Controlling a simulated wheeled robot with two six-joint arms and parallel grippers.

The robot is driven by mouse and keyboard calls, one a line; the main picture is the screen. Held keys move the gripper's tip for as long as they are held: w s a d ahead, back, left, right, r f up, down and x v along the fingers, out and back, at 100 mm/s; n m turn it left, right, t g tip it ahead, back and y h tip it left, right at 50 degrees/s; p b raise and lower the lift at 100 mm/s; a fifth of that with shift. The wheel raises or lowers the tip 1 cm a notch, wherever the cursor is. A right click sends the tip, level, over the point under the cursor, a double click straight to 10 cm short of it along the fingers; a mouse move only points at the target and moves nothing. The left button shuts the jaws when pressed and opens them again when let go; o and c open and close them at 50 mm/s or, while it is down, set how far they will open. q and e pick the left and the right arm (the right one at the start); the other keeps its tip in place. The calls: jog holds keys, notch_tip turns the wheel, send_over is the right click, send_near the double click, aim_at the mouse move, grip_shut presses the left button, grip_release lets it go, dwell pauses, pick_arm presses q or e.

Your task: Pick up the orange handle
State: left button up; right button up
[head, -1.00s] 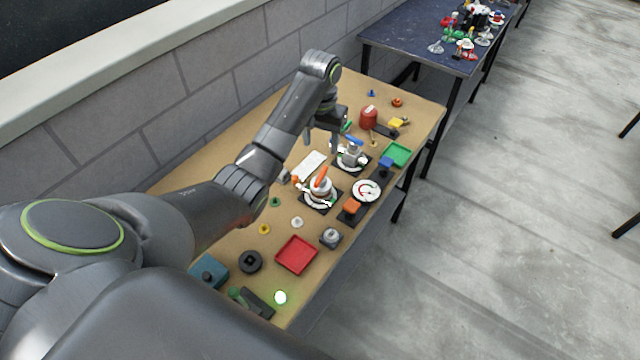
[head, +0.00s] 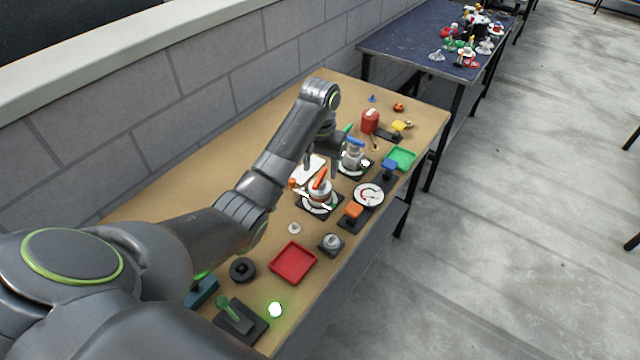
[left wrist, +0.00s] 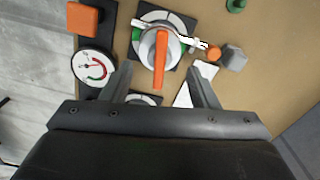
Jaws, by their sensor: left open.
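The orange handle (head: 320,179) sits on top of a round silver valve (head: 318,195) on a dark square plate. In the left wrist view the handle (left wrist: 161,58) is a long, straight bar running up and down the picture. My left gripper (head: 322,165) is open and empty, just behind the handle in the head view. In the left wrist view its fingers (left wrist: 161,68) stand apart, one on each side of the handle's line. I cannot tell the exact height between them. My right gripper is not in view.
A blue-handled valve (head: 353,145) stands just behind. A round gauge (head: 368,194) and an orange block (head: 353,209) lie to the right. A red tray (head: 293,263) is nearer. A grey wall (head: 150,125) runs along the table's left side.

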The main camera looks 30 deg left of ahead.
aim_at(320, 176)
pick_arm(q)
notch_tip(320, 176, down, 2)
jog(key=shift+s+f+b, duration=0.1)
jog(key=shift+f+b, duration=0.15)
jog(key=shift+b, duration=0.3)
jog(key=shift+f+p, duration=0.3)
jog(key=shift+f, duration=0.45)
jog(key=c, duration=1.1)
